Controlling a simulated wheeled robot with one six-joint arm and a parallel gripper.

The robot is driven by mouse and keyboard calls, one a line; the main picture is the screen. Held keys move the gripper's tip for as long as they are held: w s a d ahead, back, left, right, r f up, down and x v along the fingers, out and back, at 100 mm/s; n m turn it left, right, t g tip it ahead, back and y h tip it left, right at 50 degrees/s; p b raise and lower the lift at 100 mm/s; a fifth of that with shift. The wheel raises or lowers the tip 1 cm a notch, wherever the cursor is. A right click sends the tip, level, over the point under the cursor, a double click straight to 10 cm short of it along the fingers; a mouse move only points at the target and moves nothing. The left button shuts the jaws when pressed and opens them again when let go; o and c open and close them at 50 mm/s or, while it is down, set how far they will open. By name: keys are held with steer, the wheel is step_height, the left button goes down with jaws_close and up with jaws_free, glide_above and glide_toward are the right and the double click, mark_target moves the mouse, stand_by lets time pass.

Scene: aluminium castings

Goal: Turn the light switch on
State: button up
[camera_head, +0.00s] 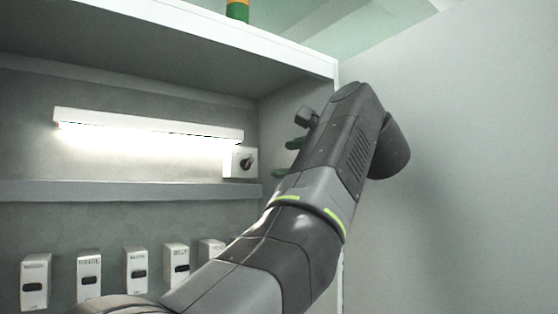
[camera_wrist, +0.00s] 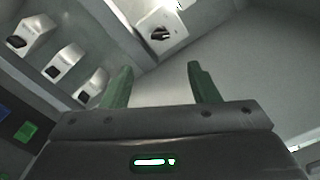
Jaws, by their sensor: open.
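A white box with a dark rotary knob (camera_head: 240,162) is fixed at the right end of the lamp on the back wall. In the wrist view this rotary switch (camera_wrist: 160,34) lies ahead of the fingertips, near the top centre. The long white lamp (camera_head: 150,125) beside it is lit. My gripper (camera_head: 288,158) has green fingers and is to the right of the switch, apart from it. In the wrist view my gripper (camera_wrist: 157,74) is open, with nothing between its fingers. My arm partly hides the gripper in the head view.
Several white switch boxes (camera_head: 136,270) line the wall below a grey ledge (camera_head: 130,190); my arm covers part of the rightmost one. A white shelf (camera_head: 220,30) overhangs above, with a green and orange object (camera_head: 237,11) on it. A side panel (camera_head: 450,170) stands right.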

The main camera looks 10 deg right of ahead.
mark_target(250, 164)
steer(key=shift+w, duration=0.1)
steer(key=p+x, duration=0.3)
steer(key=x, duration=1)
steer(key=shift+w+a+r+p, duration=0.1)
steer(key=shift+w+a+p, duration=0.1)
steer(key=shift+w+p, duration=0.15)
steer(key=shift+s, duration=0.15)
